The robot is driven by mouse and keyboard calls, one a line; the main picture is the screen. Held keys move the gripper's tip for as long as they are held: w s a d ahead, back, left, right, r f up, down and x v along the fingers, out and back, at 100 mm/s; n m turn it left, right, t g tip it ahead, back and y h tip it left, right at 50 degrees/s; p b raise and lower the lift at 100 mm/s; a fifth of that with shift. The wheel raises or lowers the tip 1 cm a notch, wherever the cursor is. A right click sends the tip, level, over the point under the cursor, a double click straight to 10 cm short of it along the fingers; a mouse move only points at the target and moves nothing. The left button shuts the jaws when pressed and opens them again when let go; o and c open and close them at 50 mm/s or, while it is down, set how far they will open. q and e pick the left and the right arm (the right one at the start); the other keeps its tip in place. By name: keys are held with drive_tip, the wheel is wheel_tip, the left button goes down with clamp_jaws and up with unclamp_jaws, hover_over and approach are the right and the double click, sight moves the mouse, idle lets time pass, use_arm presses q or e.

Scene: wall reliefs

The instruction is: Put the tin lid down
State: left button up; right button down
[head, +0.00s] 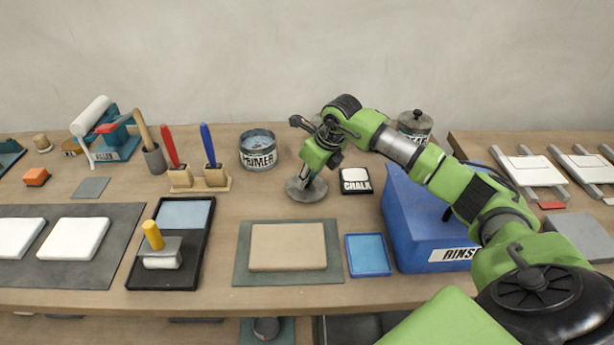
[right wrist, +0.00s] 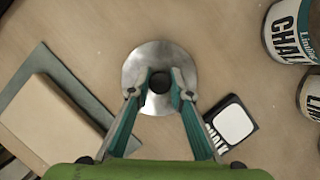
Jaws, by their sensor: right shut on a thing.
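The tin lid (head: 306,190) is a round grey metal disc with a dark knob in its middle. In the right wrist view the lid (right wrist: 160,77) lies flat between my fingers. My right gripper (head: 308,180) points down and is shut on the lid's knob; it shows in the right wrist view too (right wrist: 174,84). The lid is at or just above the tabletop; I cannot tell whether it touches. An open tin labelled PRIMER (head: 258,150) stands behind and left of it. My left gripper is not in view.
A chalk pad (head: 356,181) lies close right of the lid, then a blue rinse bin (head: 432,225). A tan slab (head: 288,247) on a green mat lies in front. A brush holder (head: 200,180) stands left. Bare wood (head: 250,205) lies around the lid.

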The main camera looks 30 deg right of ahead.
drive_tip(key=shift+f, duration=0.25)
drive_tip(key=shift+f, duration=0.2)
drive_tip(key=c, duration=1.8)
unclamp_jaws()
drive_tip(key=shift+c, duration=0.2)
drive_tip(key=shift+r, duration=0.2)
drive_tip(key=b+v, duration=0.2)
drive_tip(key=v, duration=1)
